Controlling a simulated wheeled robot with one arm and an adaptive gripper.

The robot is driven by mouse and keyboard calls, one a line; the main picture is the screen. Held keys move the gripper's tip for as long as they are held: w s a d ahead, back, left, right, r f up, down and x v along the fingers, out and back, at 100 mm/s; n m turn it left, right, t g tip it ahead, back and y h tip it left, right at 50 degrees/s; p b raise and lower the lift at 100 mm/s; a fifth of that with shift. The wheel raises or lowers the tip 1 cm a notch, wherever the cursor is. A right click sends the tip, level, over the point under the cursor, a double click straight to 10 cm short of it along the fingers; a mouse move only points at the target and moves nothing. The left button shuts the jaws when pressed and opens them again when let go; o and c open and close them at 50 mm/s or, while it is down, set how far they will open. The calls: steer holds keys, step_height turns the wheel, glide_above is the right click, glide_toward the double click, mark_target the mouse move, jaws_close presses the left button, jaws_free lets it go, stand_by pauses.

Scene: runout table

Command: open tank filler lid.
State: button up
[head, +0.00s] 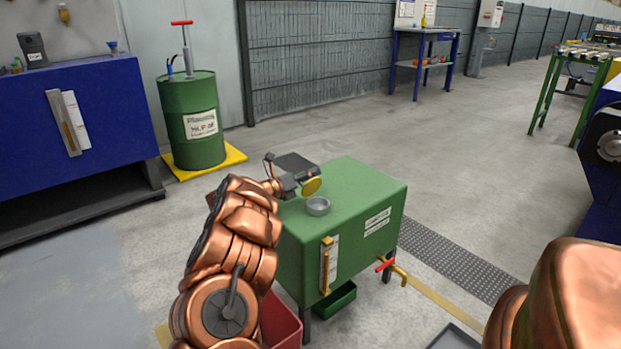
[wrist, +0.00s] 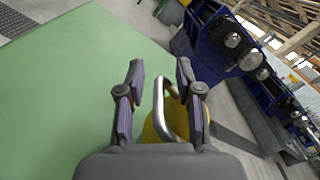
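The green tank (head: 345,245) stands on legs on the floor, in the middle of the head view. Its grey filler neck (head: 318,206) rises from the top, with its round mouth uncovered. The yellow filler lid (head: 312,186) is tilted up behind the neck, clear of the mouth. My gripper (wrist: 160,75) is at the lid, its fingers apart. In the wrist view the lid's metal loop handle (wrist: 161,100) sits between the fingers, closer to the right one, with a gap on the left. The yellow lid (wrist: 153,130) is partly hidden behind the handle and fingers.
A yellow tap with a red handle (head: 385,265) sticks out of the tank's lower front. A red bin (head: 280,322) stands at its front left. A green drum (head: 192,120) and blue cabinet (head: 75,130) stand behind to the left. The floor behind the tank is clear.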

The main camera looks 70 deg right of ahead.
steer(key=shift+d, duration=0.15)
steer(key=shift+f, duration=0.1)
jaws_close()
stand_by(0.5)
